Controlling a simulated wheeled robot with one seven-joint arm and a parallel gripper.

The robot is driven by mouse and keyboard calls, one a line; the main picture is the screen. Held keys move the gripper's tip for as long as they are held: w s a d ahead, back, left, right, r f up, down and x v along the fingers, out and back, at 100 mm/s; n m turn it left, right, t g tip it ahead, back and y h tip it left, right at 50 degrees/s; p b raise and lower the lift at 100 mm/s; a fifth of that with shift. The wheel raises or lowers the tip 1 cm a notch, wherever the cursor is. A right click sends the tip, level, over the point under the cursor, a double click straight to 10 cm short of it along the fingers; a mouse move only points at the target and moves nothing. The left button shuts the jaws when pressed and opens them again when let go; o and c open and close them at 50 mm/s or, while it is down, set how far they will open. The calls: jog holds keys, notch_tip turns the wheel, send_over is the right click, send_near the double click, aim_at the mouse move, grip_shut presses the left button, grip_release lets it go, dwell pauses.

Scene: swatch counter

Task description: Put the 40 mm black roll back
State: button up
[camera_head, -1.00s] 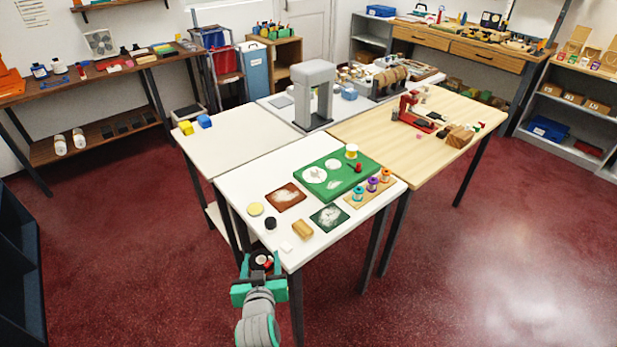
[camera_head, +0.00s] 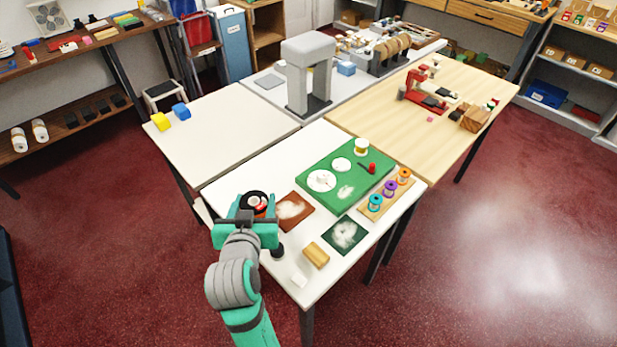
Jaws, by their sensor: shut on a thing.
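My gripper (camera_head: 254,207) is at the left edge of the near white table (camera_head: 240,180). It is shut on a black roll (camera_head: 247,199) with a red and white middle. The roll is held up over the table corner, and its round face shows to the camera. The jaws hide part of its lower side. I cannot read a width on it. A tape stand with several brown rolls (camera_head: 388,53) is on the far table.
Near my gripper lie a brown swatch (camera_head: 292,211), a dark green swatch (camera_head: 344,235), a wooden block (camera_head: 316,255) and a small dark jar (camera_head: 278,251). A green mat (camera_head: 335,200) and a rack of coloured spools (camera_head: 372,214) lie right. A grey arch (camera_head: 307,75) stands behind. The left white table is mostly clear.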

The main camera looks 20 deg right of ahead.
jog(key=shift+w, duration=0.35)
jog(key=f+x, duration=0.1)
jog(key=x, duration=0.4)
jog(key=a+f+x, duration=0.1)
jog(key=x, duration=0.3)
jog(key=f+x, duration=0.1)
jog(key=x, duration=0.4)
jog(key=shift+s+a, duration=0.1)
jog(key=shift+a, duration=0.05)
jog(key=shift+w+f, duration=0.5)
jog(key=shift+f, duration=0.15)
jog(key=shift+w+f, duration=0.15)
jog(key=shift+f, duration=1.5)
jog(key=shift+f, duration=0.15)
jog(key=o, duration=1)
jog(key=shift+o, duration=0.2)
